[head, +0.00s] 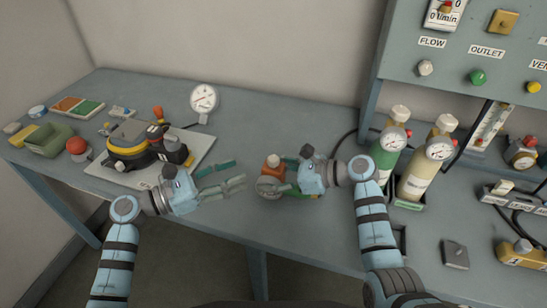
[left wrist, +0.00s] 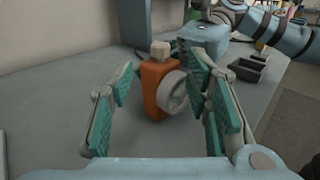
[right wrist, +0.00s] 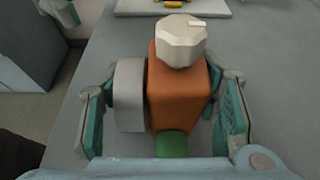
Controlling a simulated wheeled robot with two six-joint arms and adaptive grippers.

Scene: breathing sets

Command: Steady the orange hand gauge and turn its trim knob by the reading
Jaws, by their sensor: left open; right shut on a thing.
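The orange hand gauge (head: 270,172) stands on the bench near its front edge, with a round grey dial housing (left wrist: 174,92) on one side. Its pale faceted trim knob (right wrist: 180,42) sits on top and bears a small raised mark. My right gripper (head: 280,176) is shut on the gauge body, one finger by the dial housing and the other by the orange side (right wrist: 185,95). A green part (right wrist: 173,145) shows low on the body. My left gripper (head: 238,173) is open and empty, left of the gauge and pointing at it. The dial's reading is too small to tell.
A board (head: 110,172) with a black and yellow device (head: 135,145) lies left of my left gripper. A white round gauge (head: 204,98) stands behind. Two cylinders (head: 388,145) with gauges and a wall panel (head: 460,55) are at right. The bench behind the orange gauge is clear.

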